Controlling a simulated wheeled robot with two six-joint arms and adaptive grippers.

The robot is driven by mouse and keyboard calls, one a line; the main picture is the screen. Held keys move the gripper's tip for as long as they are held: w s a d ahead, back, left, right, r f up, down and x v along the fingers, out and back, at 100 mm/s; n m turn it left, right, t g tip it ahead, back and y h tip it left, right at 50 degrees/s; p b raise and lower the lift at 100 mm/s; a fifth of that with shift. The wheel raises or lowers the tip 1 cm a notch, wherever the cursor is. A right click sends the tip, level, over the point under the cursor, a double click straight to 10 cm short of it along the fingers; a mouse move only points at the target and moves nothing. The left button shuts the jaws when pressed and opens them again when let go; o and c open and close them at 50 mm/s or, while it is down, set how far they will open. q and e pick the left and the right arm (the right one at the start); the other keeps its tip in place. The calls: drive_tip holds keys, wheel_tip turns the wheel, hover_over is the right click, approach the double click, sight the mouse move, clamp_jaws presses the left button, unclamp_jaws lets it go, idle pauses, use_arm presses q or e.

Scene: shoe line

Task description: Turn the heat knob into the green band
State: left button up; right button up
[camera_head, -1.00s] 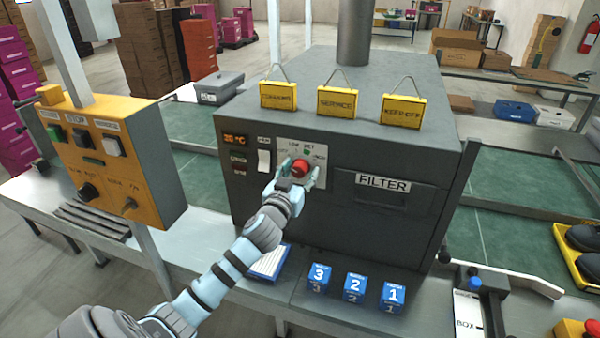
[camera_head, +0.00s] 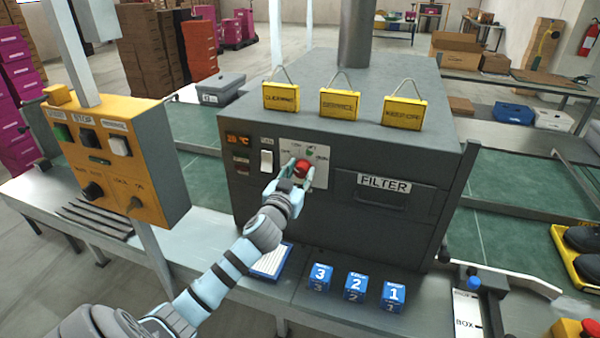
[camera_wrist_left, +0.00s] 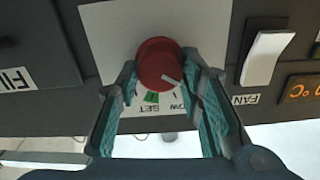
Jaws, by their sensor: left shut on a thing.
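The red heat knob (camera_head: 301,168) sits on a pale dial plate (camera_head: 319,177) on the front of the dark grey machine. My left gripper (camera_head: 303,176) is shut on the knob, with one teal finger on each side. In the left wrist view, which is upside down, the knob (camera_wrist_left: 159,64) is between the fingers (camera_wrist_left: 160,75). Its white pointer mark is on the side of the LOW label, beside the green band (camera_wrist_left: 152,97) at SET and apart from it. The band (camera_head: 309,153) also shows above the knob in the head view. My right gripper is not in view.
A white fan switch (camera_head: 266,161) and orange temperature display (camera_head: 238,139) are left of the dial. The FILTER drawer (camera_head: 384,188) is to its right. Numbered blue blocks (camera_head: 355,288) stand in front. A yellow control box (camera_head: 150,170) stands left.

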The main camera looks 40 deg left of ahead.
use_arm(q)
drive_tip(key=m+p, duration=0.1)
drive_tip(key=m, duration=0.2)
drive_tip(key=shift+r+m+p, duration=0.1)
drive_tip(key=shift+m+p, duration=0.3)
drive_tip(key=m+p, duration=0.1)
drive_tip(key=m, duration=0.2)
drive_tip(key=shift+d+m, duration=0.1)
drive_tip(key=shift+m, duration=0.3)
drive_tip(key=m+p, duration=0.2)
drive_tip(key=m, duration=0.2)
drive_tip(key=shift+w, duration=0.1)
drive_tip(key=shift+m+p, duration=0.35)
drive_tip(key=shift+m, duration=1.25)
drive_tip(key=o, duration=0.9)
drive_tip(key=shift+o, duration=1.3)
drive_tip(key=shift+w+f, duration=0.1)
drive_tip(key=shift+f, duration=0.2)
